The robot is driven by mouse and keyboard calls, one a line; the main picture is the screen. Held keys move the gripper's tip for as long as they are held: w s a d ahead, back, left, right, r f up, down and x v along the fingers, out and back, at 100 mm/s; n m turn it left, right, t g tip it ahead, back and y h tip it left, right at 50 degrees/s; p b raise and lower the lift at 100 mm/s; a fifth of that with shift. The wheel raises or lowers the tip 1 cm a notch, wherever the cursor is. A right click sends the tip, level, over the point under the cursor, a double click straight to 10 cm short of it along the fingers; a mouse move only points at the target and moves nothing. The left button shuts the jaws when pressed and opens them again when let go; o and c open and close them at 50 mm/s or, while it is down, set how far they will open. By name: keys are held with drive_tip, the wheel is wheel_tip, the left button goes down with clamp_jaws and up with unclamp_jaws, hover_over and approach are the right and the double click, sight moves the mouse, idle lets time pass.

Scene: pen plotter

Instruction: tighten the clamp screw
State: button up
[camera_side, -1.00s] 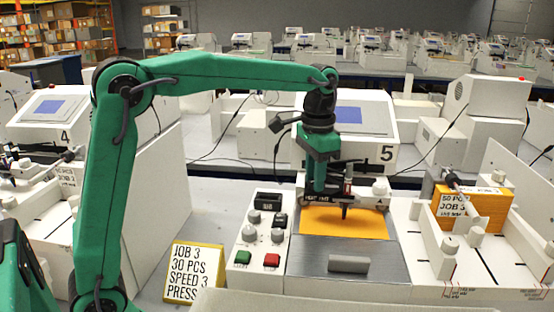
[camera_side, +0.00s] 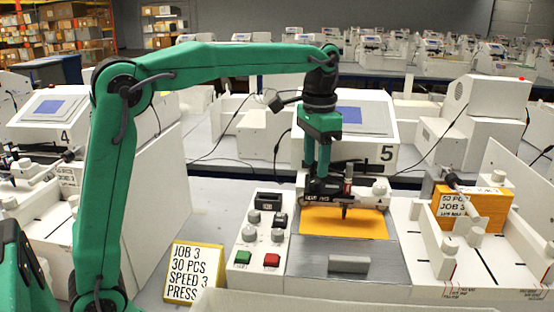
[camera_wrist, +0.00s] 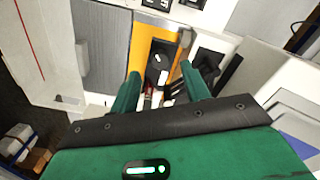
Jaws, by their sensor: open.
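The pen carriage (camera_side: 343,190) stands over the yellow-orange sheet (camera_side: 345,222) on the plotter bed, with a dark pen pointing down. In the wrist view the dark carriage part (camera_wrist: 157,62) lies beyond and between my fingers; I cannot single out the clamp screw for certain. My gripper (camera_side: 318,174) points down behind the left part of the carriage, its tips partly hidden there. In the wrist view my gripper (camera_wrist: 161,84) has its two green fingers apart, with no part visibly pinched between them.
A control panel (camera_side: 259,240) with knobs and green and red buttons is left of the bed. A yellow-framed job card (camera_side: 193,270) stands further left. A grey bar handle (camera_side: 349,264) is at the bed's front.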

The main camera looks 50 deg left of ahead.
sight(310, 182)
drive_tip(key=shift+r, duration=1.95)
drive_tip(key=shift+s, duration=0.1)
drive_tip(key=shift+s+a+r, duration=0.1)
drive_tip(key=shift+s+a, duration=0.05)
drive_tip(key=shift+s, duration=0.35)
drive_tip(key=s+a+f+n+t, duration=0.1)
drive_tip(key=s+f+t, duration=0.1)
drive_tip(key=s+f, duration=0.4)
drive_tip(key=s+a+f+n+t, duration=0.2)
drive_tip(key=s+f, duration=0.3)
drive_tip(key=s, duration=1)
drive_tip(key=shift+s+a+f+t, duration=0.15)
drive_tip(key=shift+a+f+t, duration=0.15)
drive_tip(key=shift+t, duration=0.5)
